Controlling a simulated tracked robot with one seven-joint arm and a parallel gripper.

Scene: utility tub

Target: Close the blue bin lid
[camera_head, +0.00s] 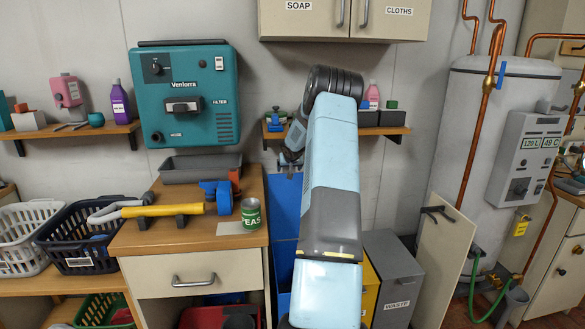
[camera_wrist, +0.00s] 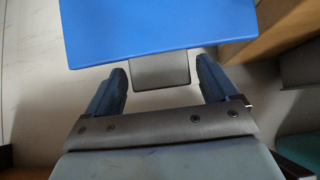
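The blue bin (camera_head: 283,265) stands on the floor right of the wooden counter, partly hidden by my arm. Its blue lid (camera_head: 284,205) appears raised upright above the bin, against the wall. In the wrist view the blue lid (camera_wrist: 160,30) fills the top centre, and a grey tab (camera_wrist: 160,71) sticks out from its near edge. My gripper (camera_wrist: 163,80) is open, with one finger on each side of the tab and a visible gap on both sides. In the head view my gripper (camera_head: 291,158) is by the lid's top edge, partly hidden by my arm.
The counter (camera_head: 190,240) on the left holds a yellow-handled tool (camera_head: 160,209) and a green can (camera_head: 251,213). A wall shelf (camera_head: 385,131) is close behind my arm. A yellow bin (camera_head: 370,290) and grey waste bin (camera_head: 393,275) stand to the right.

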